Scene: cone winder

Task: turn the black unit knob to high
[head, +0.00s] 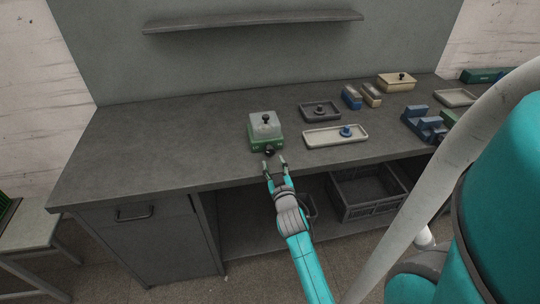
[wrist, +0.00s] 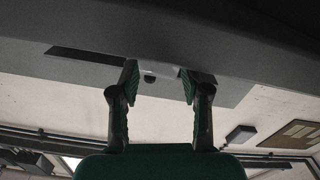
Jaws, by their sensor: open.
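The unit is a small green box (head: 263,143) with a grey lid (head: 262,124) carrying a small black knob on top, standing near the bench's front edge. A black knob (head: 269,151) sits low on the unit's front face; its setting is too small to read. My gripper (head: 275,163) is open and empty, just in front of the unit at the bench edge, its fingers pointing toward the knob and apparently short of it. In the wrist view the two fingers of my gripper (wrist: 160,82) are spread, with a small dark round thing between them that I cannot identify surely.
The grey bench (head: 165,142) is clear left of the unit. To the right are a dark tray (head: 307,117), a pale tray (head: 318,139) with a blue knobbed piece, a tan box (head: 396,84) and blue blocks. A crate (head: 361,212) sits under the bench. A shelf (head: 250,22) hangs behind.

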